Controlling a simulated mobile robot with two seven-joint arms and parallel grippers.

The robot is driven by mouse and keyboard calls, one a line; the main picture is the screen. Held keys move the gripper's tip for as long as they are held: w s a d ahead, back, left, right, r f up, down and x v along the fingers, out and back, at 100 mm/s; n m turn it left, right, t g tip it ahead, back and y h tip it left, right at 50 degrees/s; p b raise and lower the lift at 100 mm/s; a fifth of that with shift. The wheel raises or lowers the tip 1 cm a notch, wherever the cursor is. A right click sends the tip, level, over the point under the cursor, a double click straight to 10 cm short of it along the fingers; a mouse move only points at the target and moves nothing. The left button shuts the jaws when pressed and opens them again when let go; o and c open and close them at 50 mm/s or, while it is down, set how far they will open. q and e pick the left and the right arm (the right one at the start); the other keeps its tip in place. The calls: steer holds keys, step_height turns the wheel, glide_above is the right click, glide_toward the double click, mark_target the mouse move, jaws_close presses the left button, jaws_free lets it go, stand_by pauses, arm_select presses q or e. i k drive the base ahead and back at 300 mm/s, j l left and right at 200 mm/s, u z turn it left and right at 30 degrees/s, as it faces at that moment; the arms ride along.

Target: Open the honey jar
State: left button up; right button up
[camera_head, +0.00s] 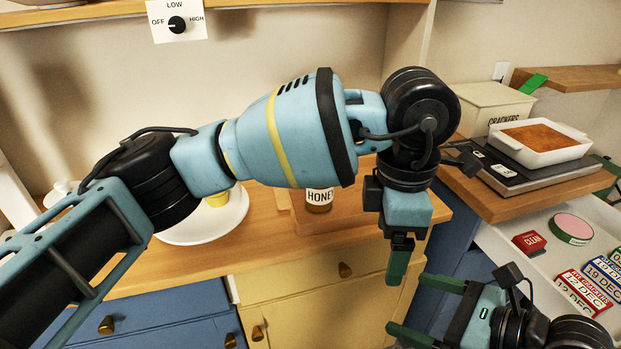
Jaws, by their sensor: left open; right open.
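The honey jar (320,198) stands on the wooden counter in the head view. Its white label reads "HONEY" and amber shows below it. My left arm crosses in front of the jar and hides its top, so I cannot see the lid. My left gripper (397,276) points down to the right of the jar, apart from it, with its fingers seen nearly edge-on. It is open, and I see nothing held in it. My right gripper (407,304) is low at the right, pointing left, open and empty, away from the jar.
A white plate (190,235) lies left of the jar, with a yellow item (218,199) partly hidden. At right are a white baking dish (540,149) on a dark appliance, a crackers box (484,110), and an open drawer (520,222) with small boxes.

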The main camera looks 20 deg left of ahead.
mark_target(317, 201)
steer(key=i+j, duration=0.85)
